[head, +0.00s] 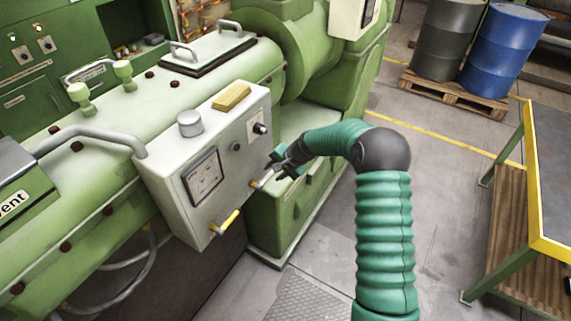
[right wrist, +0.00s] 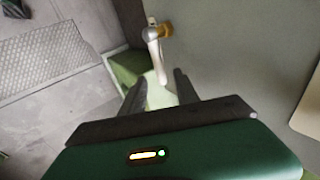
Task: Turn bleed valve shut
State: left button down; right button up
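A small valve (right wrist: 157,33) with a brass body and a pale lever (right wrist: 155,62) sticks out from the grey control box (head: 225,165). In the head view the valve (head: 262,180) is at the box's lower right edge. My right gripper (head: 279,167) is beside it, at the end of the green-sleeved arm. In the right wrist view its two dark fingers (right wrist: 160,78) are apart, and the lever's free end lies at or between the fingertips. I cannot tell whether they touch. A yellow-handled fitting (head: 228,221) is further left on the box. My left gripper is out of view.
The box carries a gauge (head: 203,177), a grey knob (head: 190,123) and a yellow block (head: 232,97). Green extruder housing (head: 110,130) lies behind it. A yellow-edged table (head: 540,190) and barrels (head: 500,45) on a pallet stand right; floor between is clear.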

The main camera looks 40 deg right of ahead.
jog(key=b+v, duration=0.2)
jog(key=v, duration=1.1)
jog(key=shift+r, duration=0.15)
jog(key=shift+s+d, duration=0.1)
jog(key=shift+d, duration=0.1)
jog(key=s+a+f+n+g, duration=0.1)
jog(key=s+a+f+n, duration=0.2)
jog(key=s+a, duration=0.4)
jog(key=s+a+f+n+g+h, duration=0.1)
jog(key=s+a+f+n, duration=0.2)
jog(key=s+a+n, duration=0.3)
jog(key=s+a+f+n+g+b, duration=0.1)
jog(key=s+a+f+n, duration=0.3)
jog(key=s+a, duration=0.4)
jog(key=shift+a+n+g+h, duration=0.4)
jog(key=shift+a+g, duration=0.1)
jog(key=shift+a, duration=0.35)
